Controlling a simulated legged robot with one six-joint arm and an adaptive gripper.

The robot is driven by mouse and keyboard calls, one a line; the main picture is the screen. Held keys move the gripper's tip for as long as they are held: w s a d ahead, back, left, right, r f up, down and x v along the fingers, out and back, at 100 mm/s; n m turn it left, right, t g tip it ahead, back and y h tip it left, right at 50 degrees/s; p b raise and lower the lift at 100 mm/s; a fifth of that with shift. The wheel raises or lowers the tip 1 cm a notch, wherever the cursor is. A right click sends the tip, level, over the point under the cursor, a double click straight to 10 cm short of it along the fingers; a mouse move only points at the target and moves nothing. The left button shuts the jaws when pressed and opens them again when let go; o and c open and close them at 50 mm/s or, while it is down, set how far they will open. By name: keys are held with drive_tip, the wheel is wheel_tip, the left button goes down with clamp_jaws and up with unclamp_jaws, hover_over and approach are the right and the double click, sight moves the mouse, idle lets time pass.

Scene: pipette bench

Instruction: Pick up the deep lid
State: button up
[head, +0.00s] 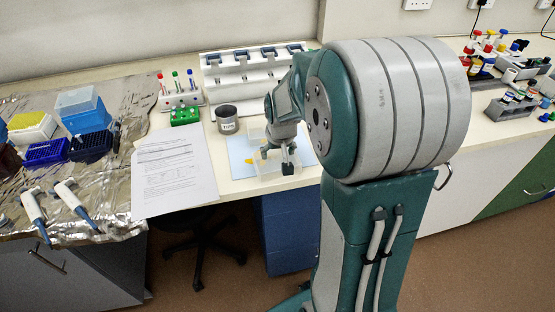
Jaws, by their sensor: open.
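My gripper (287,169) is open and points down over the pale blue mat (237,152) on the bench. Small clear, see-through pieces lie on and around the mat below and beside it. One see-through piece (280,182) is under my gripper, and another (256,134) is behind my wrist. Either could be the deep lid; I cannot tell which from this view. A small yellow thing (250,161) lies at the left of my gripper. My arm hides part of the mat and what is on it. I cannot tell whether the fingertips touch anything.
A metal cup (227,119) stands behind the mat. A paper sheet (175,170) lies to the left, overhanging the bench edge. A green rack (184,116) and a tube rack (181,98) stand behind it. Pipettes (75,200) and tip boxes (84,108) lie on foil farther left.

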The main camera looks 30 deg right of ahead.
drive_tip(key=shift+a, duration=0.25)
drive_tip(key=c, duration=0.3)
drive_tip(key=shift+d, duration=0.1)
drive_tip(key=c, duration=0.7)
drive_tip(key=shift+c, duration=0.2)
